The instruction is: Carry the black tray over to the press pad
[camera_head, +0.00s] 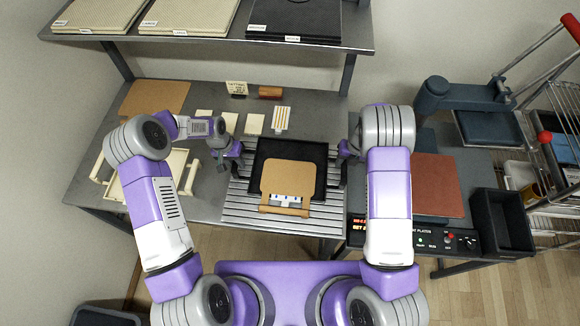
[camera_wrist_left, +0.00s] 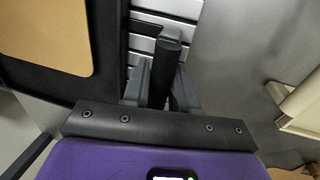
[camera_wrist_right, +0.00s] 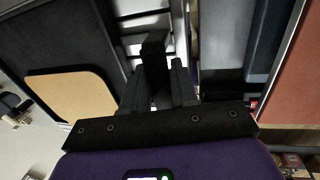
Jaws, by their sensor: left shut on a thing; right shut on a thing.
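The black tray (camera_head: 290,148) lies on or just over a grey slatted rack (camera_head: 262,215) at the middle of the bench; I cannot tell if it touches. A tan board (camera_head: 290,178) sits in it and overhangs its near side. My left gripper (camera_head: 235,158) is shut on the tray's left handle, which shows upright between the fingers in the left wrist view (camera_wrist_left: 167,65). My right gripper (camera_head: 345,153) is shut on the right handle, also seen in the right wrist view (camera_wrist_right: 154,62). The reddish-brown press pad (camera_head: 437,185) lies to the right, partly behind my right arm.
The press's dark upper part (camera_head: 490,126) is swung back behind the pad. A black bin (camera_head: 503,220) stands right of the pad, with a wire cart (camera_head: 560,130) beyond. A cream tray (camera_head: 172,165) sits at left. A shelf (camera_head: 210,45) overhangs the bench's back.

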